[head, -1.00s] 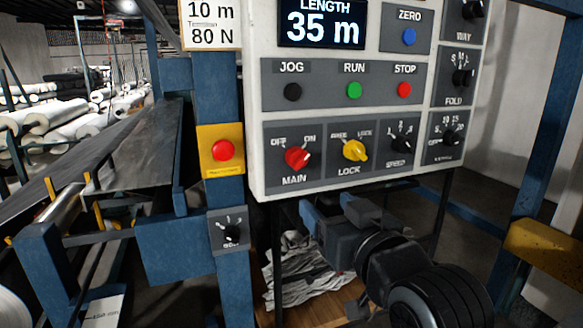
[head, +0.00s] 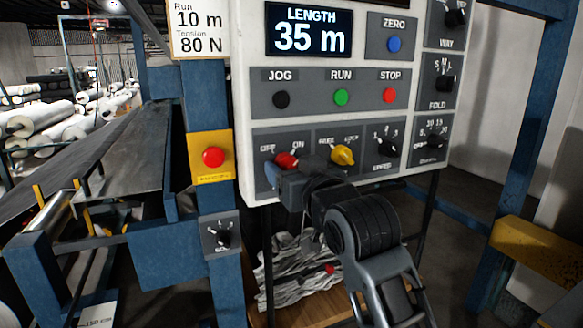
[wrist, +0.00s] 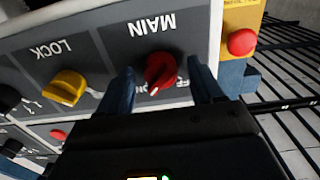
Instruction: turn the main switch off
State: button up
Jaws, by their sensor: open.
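The red main switch knob (head: 286,160) sits on the control panel (head: 245,100), partly covered by my gripper in the head view. In the wrist view, which shows the panel upside down, the red knob (wrist: 160,70) lies between my two blue fingers. Its white mark points towards the ON side. My gripper (wrist: 162,68) is open, with one finger on each side of the knob; I cannot tell whether either touches it. In the head view my gripper (head: 281,174) is at the panel's lower left, below the OFF and ON labels.
The yellow lock knob (head: 342,155) is just right of the main switch. A red button on a yellow plate (head: 212,157) is on the blue post to the left. JOG, RUN and STOP buttons are above. A wooden board with crumpled grey material (head: 290,270) lies below.

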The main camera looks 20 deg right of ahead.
jog(key=shift+c, duration=0.3)
jog(key=c, duration=1)
jog(key=shift+n, duration=0.3)
jog(key=shift+r+n+p, duration=0.1)
jog(key=shift+n+p, duration=0.35)
jog(key=shift+n, duration=8.25)
